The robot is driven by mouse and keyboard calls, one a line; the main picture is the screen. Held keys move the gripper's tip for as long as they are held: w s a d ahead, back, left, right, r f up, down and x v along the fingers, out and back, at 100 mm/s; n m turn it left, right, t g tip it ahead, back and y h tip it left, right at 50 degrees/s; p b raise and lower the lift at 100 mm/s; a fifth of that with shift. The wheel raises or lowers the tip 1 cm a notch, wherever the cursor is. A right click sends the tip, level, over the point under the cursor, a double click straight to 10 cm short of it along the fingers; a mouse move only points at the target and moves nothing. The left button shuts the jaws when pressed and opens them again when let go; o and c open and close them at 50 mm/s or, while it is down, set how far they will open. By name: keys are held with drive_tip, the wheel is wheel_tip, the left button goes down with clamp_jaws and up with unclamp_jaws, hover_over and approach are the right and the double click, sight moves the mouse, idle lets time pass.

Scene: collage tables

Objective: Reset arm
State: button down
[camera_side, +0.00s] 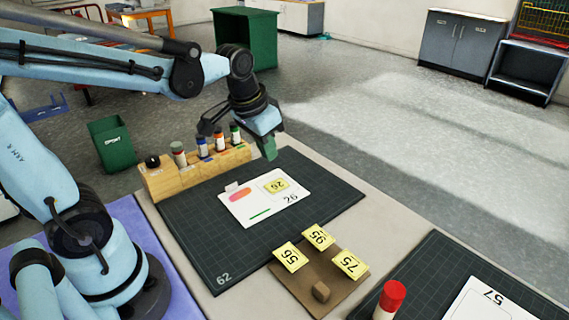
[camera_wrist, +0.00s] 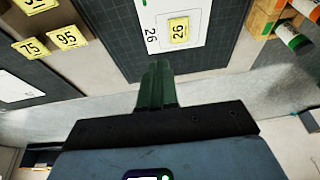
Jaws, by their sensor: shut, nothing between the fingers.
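My gripper (camera_side: 270,148) hangs in the air above the far edge of the dark mat, just right of the wooden marker rack. Its green fingers are shut together with nothing between them. In the wrist view the shut gripper (camera_wrist: 157,68) points toward the white card. The white card (camera_side: 240,212) lies on the dark mat (camera_side: 190,245) marked 62. A yellow tile reading 26 (camera_side: 276,185) lies on the card, beside a printed 26, a pink-orange shape and a green line. The card also shows in the wrist view (camera_wrist: 205,25).
The wooden rack (camera_side: 160,184) holds several markers and glue bottles at the mat's back left. A brown board (camera_side: 300,285) carries yellow tiles 56, 95 and 75 and a small brown block. A red-capped glue stick (camera_side: 391,298) stands by a second mat (camera_side: 440,262).

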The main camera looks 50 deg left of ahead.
drive_tip(key=s+d+t, duration=0.3)
drive_tip(key=s, duration=0.2)
drive_tip(key=shift+s+t, duration=0.2)
drive_tip(key=shift+t, duration=0.1)
idle(1.4)
